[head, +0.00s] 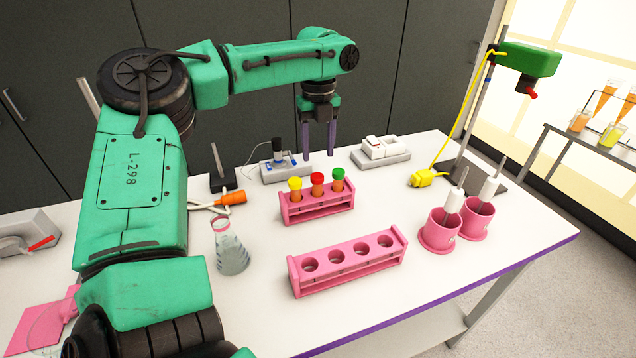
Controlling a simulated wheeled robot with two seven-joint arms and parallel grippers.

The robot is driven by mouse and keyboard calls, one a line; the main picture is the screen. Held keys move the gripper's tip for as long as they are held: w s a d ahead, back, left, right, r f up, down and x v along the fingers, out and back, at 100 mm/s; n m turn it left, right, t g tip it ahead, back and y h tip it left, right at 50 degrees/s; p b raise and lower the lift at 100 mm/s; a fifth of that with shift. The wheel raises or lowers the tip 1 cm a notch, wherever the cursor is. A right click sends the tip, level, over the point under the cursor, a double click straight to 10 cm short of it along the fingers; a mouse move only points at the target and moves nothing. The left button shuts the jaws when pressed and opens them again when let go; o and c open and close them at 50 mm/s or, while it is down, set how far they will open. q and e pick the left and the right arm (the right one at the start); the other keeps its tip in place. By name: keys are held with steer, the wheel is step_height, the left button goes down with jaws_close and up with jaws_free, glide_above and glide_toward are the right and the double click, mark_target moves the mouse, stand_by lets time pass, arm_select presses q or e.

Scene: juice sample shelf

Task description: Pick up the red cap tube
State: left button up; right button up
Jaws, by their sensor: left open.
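The red cap tube (317,184) stands upright in the middle of a small pink rack (318,208). A yellow cap tube (295,189) is on its left and a green cap tube (338,183) on its right in the same rack. My left gripper (319,155) points down with its two purple fingers apart and nothing between them. In the picture it appears just above the red cap, toward the back of the table; the exact gap is hard to tell. My right gripper is not in view.
An empty pink rack (350,273) with several holes stands in front. A flask (231,252) is at left, two pink cups (440,236) at right. A microscope-like device (286,170) and a white scale (382,150) stand behind. The front right table top is clear.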

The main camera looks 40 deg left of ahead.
mark_target(317, 175)
arm_select(q)
steer(key=f, duration=0.3)
steer(key=shift+s+d+f, duration=0.1)
steer(key=shift+s+f, duration=0.15)
steer(key=shift+f, duration=0.1)
steer(key=f, duration=0.2)
steer(key=a+f+p, duration=0.1)
steer(key=f, duration=0.1)
steer(key=w+f+p, duration=0.1)
steer(key=f, duration=0.1)
steer(key=shift+w+a, duration=0.1)
steer(key=shift+a, duration=0.05)
steer(key=shift+f, duration=0.3)
jaws_close()
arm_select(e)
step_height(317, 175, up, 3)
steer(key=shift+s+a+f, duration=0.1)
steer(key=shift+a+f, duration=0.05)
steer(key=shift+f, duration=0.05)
